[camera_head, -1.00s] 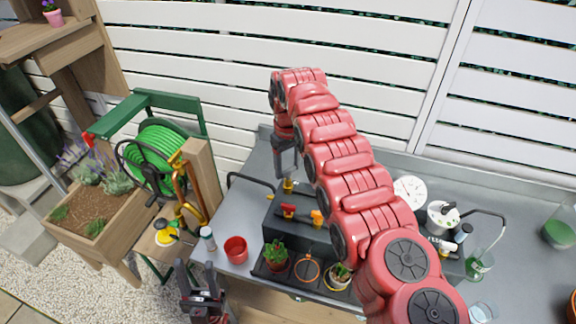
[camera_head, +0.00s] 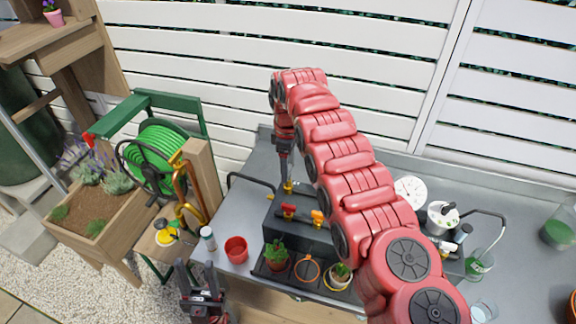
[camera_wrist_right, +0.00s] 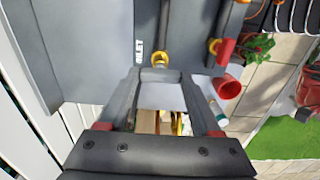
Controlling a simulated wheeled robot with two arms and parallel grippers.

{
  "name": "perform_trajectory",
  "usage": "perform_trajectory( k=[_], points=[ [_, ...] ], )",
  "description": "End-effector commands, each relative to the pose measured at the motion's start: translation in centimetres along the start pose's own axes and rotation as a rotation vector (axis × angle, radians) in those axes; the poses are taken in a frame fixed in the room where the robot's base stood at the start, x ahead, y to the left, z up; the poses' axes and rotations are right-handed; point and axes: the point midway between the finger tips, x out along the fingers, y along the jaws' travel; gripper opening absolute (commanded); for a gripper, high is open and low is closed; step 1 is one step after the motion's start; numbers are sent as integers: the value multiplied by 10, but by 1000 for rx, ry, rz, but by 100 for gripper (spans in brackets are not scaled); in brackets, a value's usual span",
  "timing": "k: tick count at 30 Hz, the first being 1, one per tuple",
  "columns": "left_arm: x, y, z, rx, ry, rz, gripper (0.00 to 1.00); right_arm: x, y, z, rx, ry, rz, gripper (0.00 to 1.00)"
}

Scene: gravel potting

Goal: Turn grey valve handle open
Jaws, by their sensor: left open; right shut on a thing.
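The grey valve handle (camera_wrist_right: 160,97) sits between the fingers of my right gripper (camera_wrist_right: 161,112) in the right wrist view, next to a brass fitting (camera_wrist_right: 160,60). In the head view, my right gripper (camera_head: 286,178) points down at the back of the dark box, above the brass fitting (camera_head: 289,187). It is shut on the handle, which its fingers mostly hide in that view. My left gripper (camera_head: 198,283) is open and empty in front of the table's left end, away from the valves.
A red valve handle (camera_head: 288,210) and an orange one (camera_head: 317,216) stand on the dark box, just in front of my right gripper. A red cup (camera_head: 237,250) and potted plants (camera_head: 276,252) stand nearer the front. My right arm hides the middle of the table.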

Motion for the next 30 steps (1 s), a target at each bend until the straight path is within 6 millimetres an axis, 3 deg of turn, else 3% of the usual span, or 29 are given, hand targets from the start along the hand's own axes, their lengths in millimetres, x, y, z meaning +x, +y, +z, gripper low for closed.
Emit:
perform_trajectory(
  k=[14,15,18,19,30],
  points=[
    [0,0,0,0,0,0,50,1,0,0,-13,-2,-2,9],
    [0,0,0,0,0,0,50,1,0,0,-13,-2,-2,72],
    [0,0,0,0,0,0,50,0,0,0,-12,-1,-1,90],
    [0,0,0,0,0,0,50,0,0,0,-12,-1,-1,95],
    [1,0,0,0,0,0,50,-3,0,0,-12,0,0,95]
  ],
)
